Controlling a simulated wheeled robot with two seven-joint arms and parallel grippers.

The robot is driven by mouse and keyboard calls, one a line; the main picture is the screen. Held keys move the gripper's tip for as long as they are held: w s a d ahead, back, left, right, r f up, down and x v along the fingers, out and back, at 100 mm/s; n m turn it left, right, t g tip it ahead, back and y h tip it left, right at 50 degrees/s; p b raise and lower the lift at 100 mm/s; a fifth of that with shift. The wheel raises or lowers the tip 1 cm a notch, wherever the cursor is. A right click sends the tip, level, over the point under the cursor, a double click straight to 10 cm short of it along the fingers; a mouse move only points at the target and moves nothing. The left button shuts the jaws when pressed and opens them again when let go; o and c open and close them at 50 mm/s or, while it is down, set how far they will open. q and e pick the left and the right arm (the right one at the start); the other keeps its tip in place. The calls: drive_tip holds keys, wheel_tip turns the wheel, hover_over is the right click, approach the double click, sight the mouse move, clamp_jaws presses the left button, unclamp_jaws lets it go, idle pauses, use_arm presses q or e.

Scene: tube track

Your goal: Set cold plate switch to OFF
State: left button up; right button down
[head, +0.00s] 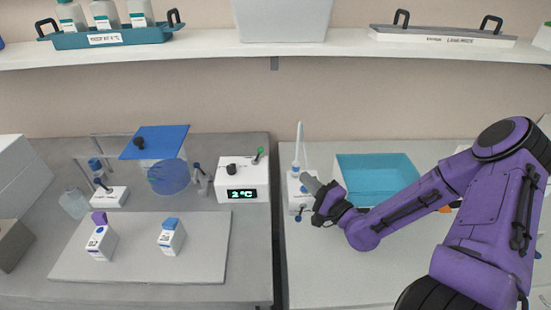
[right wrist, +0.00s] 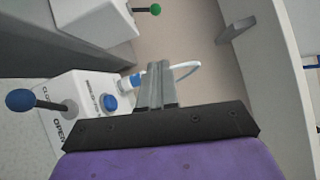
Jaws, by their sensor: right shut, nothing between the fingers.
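The white cold plate unit (head: 255,194) stands on the left bench, its display reading 2°C. A green-tipped lever (head: 258,155) and a black knob (head: 231,168) stick up from its top. In the right wrist view, a green-tipped lever (right wrist: 155,9) points right from a white box (right wrist: 88,22) at the top. I cannot read any switch label there. My right gripper (head: 308,179) is shut and empty, to the right of the unit and apart from it. Its fingers show in the right wrist view (right wrist: 155,80). My left gripper is not in view.
A white valve box (right wrist: 85,100) with a blue-ball lever (right wrist: 20,100), marked OPEN, is close beside my right gripper. A blue tray (head: 378,172) lies behind my right arm. A pale mat (head: 140,262) carries two small bottles. A shelf (head: 200,50) runs above.

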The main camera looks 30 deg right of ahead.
drive_tip(key=b, duration=0.2)
approach(258, 155)
drive_tip(key=w+d, duration=0.3)
drive_tip(key=d, duration=0.2)
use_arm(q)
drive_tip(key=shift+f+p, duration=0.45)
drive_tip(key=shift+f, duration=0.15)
use_arm(e)
drive_tip(key=w+a+r, duration=0.2)
drive_tip(key=a, duration=0.1)
drive_tip(key=shift+w, duration=0.25)
